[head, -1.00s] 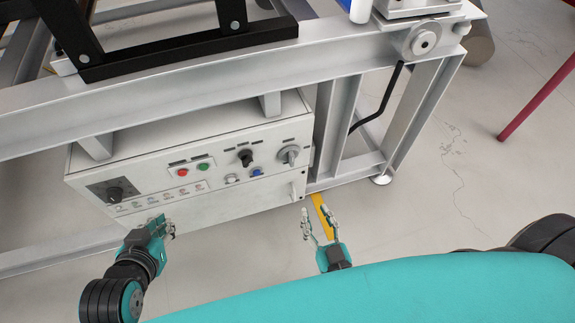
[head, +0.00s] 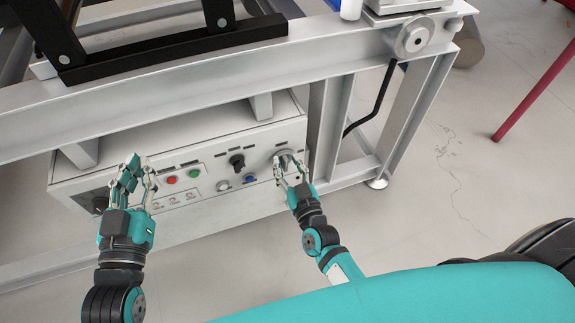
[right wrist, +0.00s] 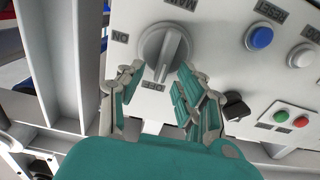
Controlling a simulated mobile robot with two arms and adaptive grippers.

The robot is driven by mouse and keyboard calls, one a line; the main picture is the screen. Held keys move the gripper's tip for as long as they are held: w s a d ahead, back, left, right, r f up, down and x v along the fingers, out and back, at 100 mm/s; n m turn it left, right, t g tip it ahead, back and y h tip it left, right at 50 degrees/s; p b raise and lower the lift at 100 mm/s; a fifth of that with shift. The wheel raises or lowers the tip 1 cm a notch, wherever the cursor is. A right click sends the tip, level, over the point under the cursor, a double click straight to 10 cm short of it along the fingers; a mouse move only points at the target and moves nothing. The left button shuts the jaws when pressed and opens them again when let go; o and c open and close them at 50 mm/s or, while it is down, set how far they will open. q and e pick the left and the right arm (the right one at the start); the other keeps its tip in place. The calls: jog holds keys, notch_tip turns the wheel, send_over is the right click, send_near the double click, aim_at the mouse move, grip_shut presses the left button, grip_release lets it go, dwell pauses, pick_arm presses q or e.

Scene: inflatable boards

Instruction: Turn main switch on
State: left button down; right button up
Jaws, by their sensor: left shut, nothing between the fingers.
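The main switch is a grey rotary knob (right wrist: 165,52) at the right end of the white control panel's front. In the head view the knob (head: 284,160) is partly covered by my right gripper (head: 290,177). In the right wrist view my right gripper (right wrist: 160,70) is open, its fingertips at the knob's near edge, one to each side. The knob's raised bar points roughly at the OFF label; ON stands at the left of that view. I cannot tell whether the fingers touch it. My left gripper (head: 138,178) is shut and empty before the panel's left part.
The control panel (head: 200,225) also has a black selector (head: 237,162), a red button (head: 171,179), a green button (head: 194,173) and a blue button (head: 250,180). A grey steel beam (head: 200,95) runs above it. A frame leg (head: 412,110) stands to the right.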

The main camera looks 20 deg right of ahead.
jog(key=shift+w, duration=0.2)
jog(key=shift+c, duration=0.2)
grip_shut()
